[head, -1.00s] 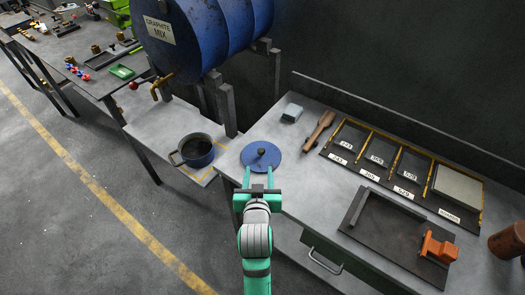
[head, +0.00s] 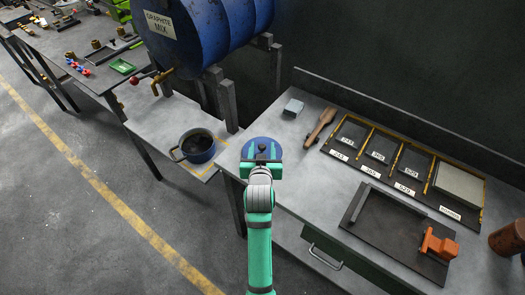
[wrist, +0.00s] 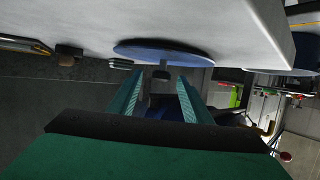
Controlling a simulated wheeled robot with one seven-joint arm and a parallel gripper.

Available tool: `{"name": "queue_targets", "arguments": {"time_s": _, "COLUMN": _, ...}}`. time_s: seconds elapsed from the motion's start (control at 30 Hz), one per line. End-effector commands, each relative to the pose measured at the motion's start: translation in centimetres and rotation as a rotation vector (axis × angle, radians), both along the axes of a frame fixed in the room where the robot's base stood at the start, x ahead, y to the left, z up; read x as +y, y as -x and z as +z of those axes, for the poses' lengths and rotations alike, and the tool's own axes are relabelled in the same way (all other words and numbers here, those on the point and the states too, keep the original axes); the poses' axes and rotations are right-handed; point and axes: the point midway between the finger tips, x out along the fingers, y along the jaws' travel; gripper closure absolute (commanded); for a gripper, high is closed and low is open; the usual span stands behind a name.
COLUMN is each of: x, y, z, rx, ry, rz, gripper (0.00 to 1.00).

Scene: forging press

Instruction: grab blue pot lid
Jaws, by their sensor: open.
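The blue pot lid (head: 262,140) lies flat on the left end of the grey bench, with its dark knob (head: 262,148) upward. My gripper (head: 263,153) is open over the near part of the lid, with a finger to each side of the knob. In the wrist view, which shows the scene upside down, the lid (wrist: 163,50) is edge-on beyond my fingers (wrist: 158,92). The knob (wrist: 161,74) lines up with the gap between the fingertips. I cannot tell whether the fingers touch it.
A blue pot (head: 197,147) with dark contents stands on the lower shelf to the left, under the blue drum (head: 200,30). A grey block (head: 293,108), a wooden mallet (head: 320,127), a labelled tray rack (head: 400,168) and an orange clamp (head: 438,245) lie to the right.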

Motion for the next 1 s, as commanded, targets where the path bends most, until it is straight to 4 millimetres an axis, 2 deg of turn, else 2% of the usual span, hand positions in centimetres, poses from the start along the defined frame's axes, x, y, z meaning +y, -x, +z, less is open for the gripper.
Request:
{"name": "queue_targets", "arguments": {"time_s": 0.27, "x": -0.6, "y": -0.4, "z": -0.2, "rx": 0.001, "ry": 0.0, "rz": -0.009, "gripper": 0.55}}
{"name": "queue_targets", "arguments": {"time_s": 0.3, "x": -0.8, "y": -0.4, "z": -0.2, "rx": 0.001, "ry": 0.0, "rz": -0.011, "gripper": 0.58}}
{"name": "queue_targets", "arguments": {"time_s": 0.47, "x": -0.9, "y": -0.4, "z": -0.2, "rx": 0.001, "ry": -0.001, "rz": -0.013, "gripper": 0.96}}
{"name": "queue_targets", "arguments": {"time_s": 0.5, "x": -0.9, "y": -0.4, "z": -0.2, "rx": 0.001, "ry": 0.0, "rz": -0.012, "gripper": 1.0}}
{"name": "queue_targets", "arguments": {"time_s": 0.83, "x": -0.2, "y": -0.4, "z": 0.1, "rx": -0.001, "ry": 0.0, "rz": -0.002, "gripper": 1.0}}
{"name": "queue_targets", "arguments": {"time_s": 1.0, "x": -0.2, "y": -0.5, "z": 1.3, "rx": -0.004, "ry": -0.001, "rz": -0.004, "gripper": 1.0}}
